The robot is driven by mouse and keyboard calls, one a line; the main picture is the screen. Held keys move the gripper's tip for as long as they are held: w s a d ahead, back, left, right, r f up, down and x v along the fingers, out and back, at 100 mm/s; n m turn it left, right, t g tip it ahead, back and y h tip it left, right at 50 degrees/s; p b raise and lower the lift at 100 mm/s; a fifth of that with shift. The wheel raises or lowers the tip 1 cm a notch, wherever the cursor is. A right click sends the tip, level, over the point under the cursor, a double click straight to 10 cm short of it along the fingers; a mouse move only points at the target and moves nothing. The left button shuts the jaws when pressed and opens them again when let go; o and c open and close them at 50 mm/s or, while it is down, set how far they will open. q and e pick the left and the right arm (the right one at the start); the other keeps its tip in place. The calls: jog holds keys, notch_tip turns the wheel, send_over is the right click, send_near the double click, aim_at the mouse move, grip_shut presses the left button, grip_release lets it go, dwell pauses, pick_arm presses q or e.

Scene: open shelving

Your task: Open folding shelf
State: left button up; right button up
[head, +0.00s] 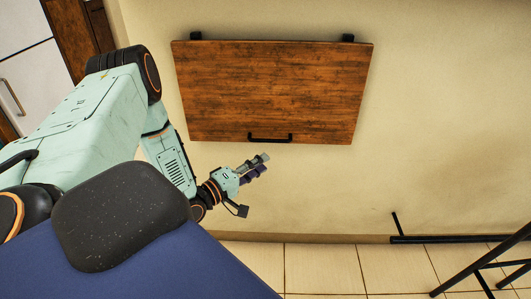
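The folding shelf (272,88) is a brown wood-grain panel hanging flat against the cream wall, in the upper middle of the head view. Two black brackets sit at its top edge. A black bar handle (269,138) is fixed near the middle of its lower edge. My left gripper (266,163) is just below the panel, a little under and left of the handle, and apart from it. Its two fingers point to the right and lie close together with nothing seen between them. I cannot tell how far apart they are. My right gripper is not in view.
A black metal frame (455,238) stands on the tiled floor (330,266) at the lower right. A white door (30,85) with a metal handle and dark wood cabinetry (75,35) are at the far left. The wall right of the shelf is clear.

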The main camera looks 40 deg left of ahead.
pick_arm(q)
jog(key=w+a+r+n+t+b, duration=0.1)
jog(key=w+a+r+b, duration=0.2)
jog(key=w, duration=0.3)
jog(key=shift+t, duration=0.3)
grip_shut()
dwell(0.4)
dwell(0.5)
